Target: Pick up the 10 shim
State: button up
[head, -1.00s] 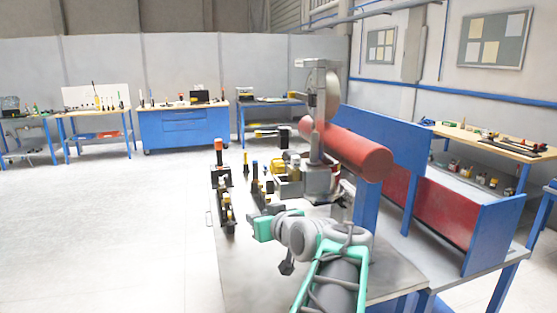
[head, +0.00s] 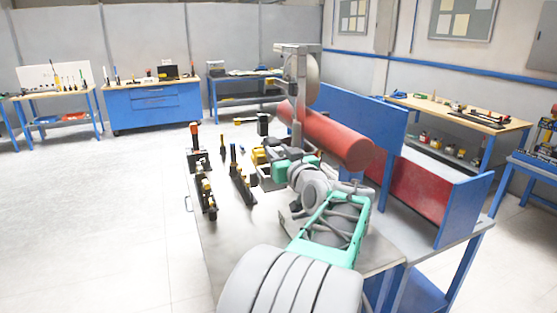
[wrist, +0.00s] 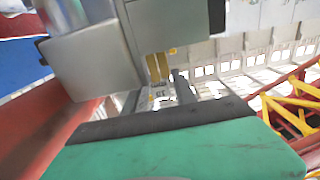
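I cannot clearly pick out the 10 shim in either view. In the wrist view, two thin yellow strips (wrist: 158,68) stand beside a grey metal block (wrist: 95,60); I cannot tell what they are. My gripper (head: 300,166) is over the metal workbench (head: 225,245) in the head view, close to the machine with the red cylinder (head: 330,138). A green and black part, likely mine, fills the bottom of the wrist view, and no fingertips can be told apart.
Black tool holders (head: 240,180) with upright tools stand left of my arm on the workbench. A yellow item (head: 259,156) sits near the machine. A blue panel (head: 360,118) stands behind the red cylinder. Open floor (head: 90,215) lies to the left.

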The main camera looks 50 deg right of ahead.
grip_shut()
jog(key=shift+r, duration=0.1)
dwell(0.5)
